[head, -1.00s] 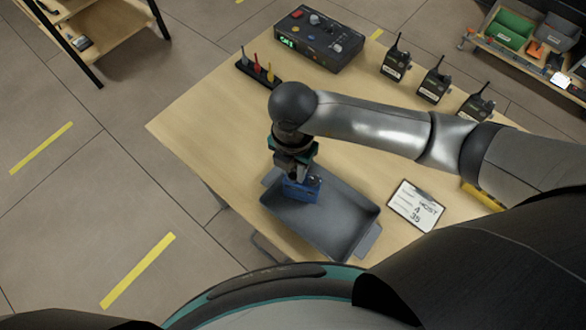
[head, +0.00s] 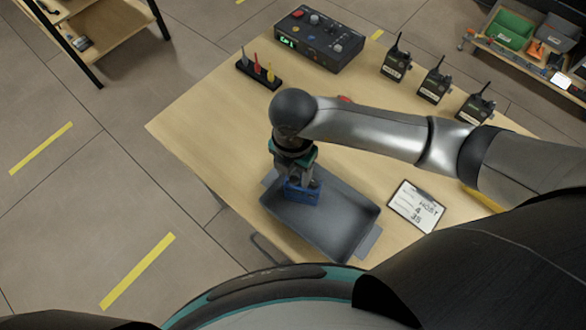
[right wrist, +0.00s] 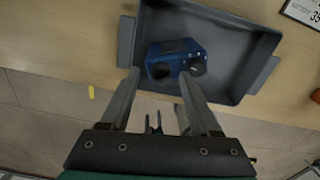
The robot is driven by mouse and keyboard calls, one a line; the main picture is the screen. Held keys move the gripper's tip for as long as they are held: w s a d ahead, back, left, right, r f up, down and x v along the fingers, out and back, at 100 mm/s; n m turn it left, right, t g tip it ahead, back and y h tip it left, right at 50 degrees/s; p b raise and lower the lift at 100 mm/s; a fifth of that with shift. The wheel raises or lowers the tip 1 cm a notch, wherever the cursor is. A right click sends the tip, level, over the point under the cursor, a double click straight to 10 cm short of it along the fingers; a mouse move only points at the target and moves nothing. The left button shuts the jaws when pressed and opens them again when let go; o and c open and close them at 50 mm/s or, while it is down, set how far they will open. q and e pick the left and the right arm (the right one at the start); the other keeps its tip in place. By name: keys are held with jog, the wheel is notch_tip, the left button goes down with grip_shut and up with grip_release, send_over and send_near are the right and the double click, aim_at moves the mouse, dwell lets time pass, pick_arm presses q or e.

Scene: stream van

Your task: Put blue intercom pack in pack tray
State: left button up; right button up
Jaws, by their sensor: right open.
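The blue intercom pack (head: 302,194) rests inside the dark grey pack tray (head: 345,225), toward its upper left end. In the right wrist view the pack (right wrist: 174,50) sits near the near wall of the tray (right wrist: 240,42), with dark round knobs on its face. My right gripper (head: 300,182) is above the pack; its fingers (right wrist: 158,80) are spread apart, with the pack beyond and between their tips. I cannot tell whether a fingertip touches the pack. My left gripper is not in view.
A clipboard card (head: 415,206) lies right of the tray. A shelf with bins (head: 510,30) is at upper right.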

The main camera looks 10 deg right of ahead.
notch_tip(320, 180, up, 12)
jog(key=shift+r+p, duration=0.15)
jog(key=shift+p, duration=0.3)
